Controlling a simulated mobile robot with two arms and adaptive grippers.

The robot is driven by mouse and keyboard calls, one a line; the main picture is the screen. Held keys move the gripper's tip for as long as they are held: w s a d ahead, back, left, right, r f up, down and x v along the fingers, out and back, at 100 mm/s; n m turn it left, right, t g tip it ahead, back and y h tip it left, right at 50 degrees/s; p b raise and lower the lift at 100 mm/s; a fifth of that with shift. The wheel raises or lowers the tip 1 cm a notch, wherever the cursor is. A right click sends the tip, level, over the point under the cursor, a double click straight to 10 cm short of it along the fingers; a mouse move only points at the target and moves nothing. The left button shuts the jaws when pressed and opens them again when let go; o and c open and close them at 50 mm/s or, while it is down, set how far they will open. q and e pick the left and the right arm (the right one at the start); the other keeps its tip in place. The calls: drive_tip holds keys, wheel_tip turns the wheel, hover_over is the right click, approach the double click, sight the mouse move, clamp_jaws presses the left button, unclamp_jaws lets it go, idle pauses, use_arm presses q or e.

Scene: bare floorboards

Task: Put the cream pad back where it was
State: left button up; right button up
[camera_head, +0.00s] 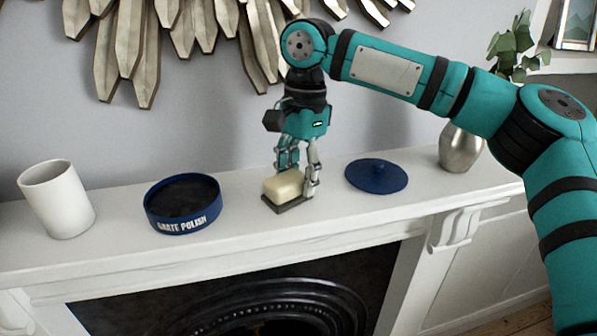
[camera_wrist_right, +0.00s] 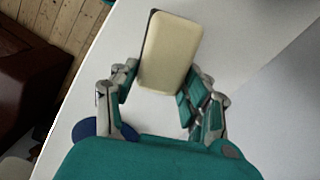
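The cream pad (camera_head: 283,184) is a pale block on a thin dark base (camera_head: 293,206) on the white mantelpiece. It also shows in the right wrist view as a long cream block (camera_wrist_right: 171,52) with a dark edge at one corner. My right gripper (camera_head: 298,172) points down at the pad from above. Its fingers (camera_wrist_right: 160,88) straddle the pad's near end, one on each side and very close to it. I cannot tell whether they press on it or stand just clear. My left gripper is in neither view.
On the mantelpiece (camera_head: 120,247), a white cup (camera_head: 58,200) and an open blue "Grate Polish" tin (camera_head: 182,206) with dark contents stand left of the pad. A flat blue lid (camera_head: 376,177) and a metal vase (camera_head: 459,148) are to the right. A metallic wall ornament (camera_head: 130,50) hangs behind.

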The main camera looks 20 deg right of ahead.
drive_tip(key=o, duration=0.3)
drive_tip(key=shift+r, duration=0.1)
wheel_tip(320, 180, up, 12)
drive_tip(key=d, duration=0.1)
drive_tip(key=shift+w+b, duration=0.15)
drive_tip(key=shift+b, duration=0.15)
